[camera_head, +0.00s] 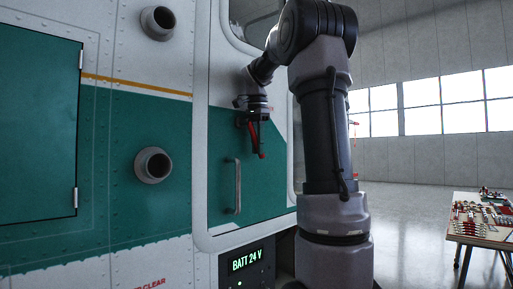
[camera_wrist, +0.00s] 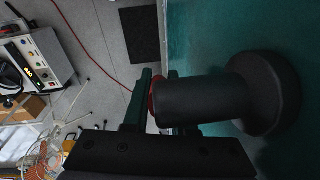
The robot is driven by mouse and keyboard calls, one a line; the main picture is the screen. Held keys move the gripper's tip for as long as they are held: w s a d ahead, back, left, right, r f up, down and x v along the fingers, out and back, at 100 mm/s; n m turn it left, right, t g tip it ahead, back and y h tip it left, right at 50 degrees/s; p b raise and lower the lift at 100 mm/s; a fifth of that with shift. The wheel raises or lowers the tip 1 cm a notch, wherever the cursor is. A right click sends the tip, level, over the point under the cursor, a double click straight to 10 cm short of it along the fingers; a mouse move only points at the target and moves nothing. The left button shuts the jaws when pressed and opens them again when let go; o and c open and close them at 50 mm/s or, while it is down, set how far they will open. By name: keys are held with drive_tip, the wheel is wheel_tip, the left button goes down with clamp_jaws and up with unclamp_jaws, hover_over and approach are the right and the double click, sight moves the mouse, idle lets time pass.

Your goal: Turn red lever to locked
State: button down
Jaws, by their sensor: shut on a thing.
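The red lever (camera_head: 260,141) is on the side of the green and white helicopter body in the head view. Its visible part hangs down and slightly to the right from under my gripper (camera_head: 252,116). In the wrist view my gripper (camera_wrist: 160,110) is shut on the lever. Only a thin red edge of the lever (camera_wrist: 155,96) shows there, beside a dark cylinder (camera_wrist: 195,100) with a wide round base (camera_wrist: 268,92) against the green panel. The cylinder partly hides one finger. No locked marking is readable.
A vertical grab handle (camera_head: 234,186) is below and left of the lever. Two round ports (camera_head: 153,165) stick out farther left. A display panel (camera_head: 246,262) reads BATT 24 V. A cluttered table (camera_head: 480,232) stands at right, with open floor between.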

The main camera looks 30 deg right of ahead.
sight(238, 121)
drive_tip(key=d+h, duration=0.1)
drive_tip(key=r+t+h, duration=0.1)
drive_tip(key=h, duration=0.1)
drive_tip(key=shift+w+d+r, duration=0.3)
drive_tip(key=shift+d, duration=0.05)
drive_tip(key=h, duration=0.1)
drive_tip(key=d+r+t+h, duration=0.1)
drive_tip(key=shift+w+r+h, duration=0.2)
drive_tip(key=shift+r+h, duration=0.1)
drive_tip(key=shift+h, duration=0.1)
drive_tip(key=shift+w+d+r+n+t+h, duration=0.15)
drive_tip(key=shift+r+t+h, duration=0.25)
drive_tip(key=shift+r+h, duration=0.45)
drive_tip(key=shift+d+r+n+t+h, duration=0.1)
drive_tip(key=shift+d+r+t+h, duration=0.3)
drive_tip(key=shift+h, duration=0.6)
drive_tip(key=shift+w+d+r+n+t+h, duration=0.1)
drive_tip(key=shift+r+t+h, duration=0.3)
drive_tip(key=shift+r+h, duration=0.5)
drive_tip(key=c, duration=0.7)
unclamp_jaws()
drive_tip(key=shift+c, duration=0.2)
drive_tip(key=v, duration=1.1)
drive_tip(key=shift+a+f, duration=0.1)
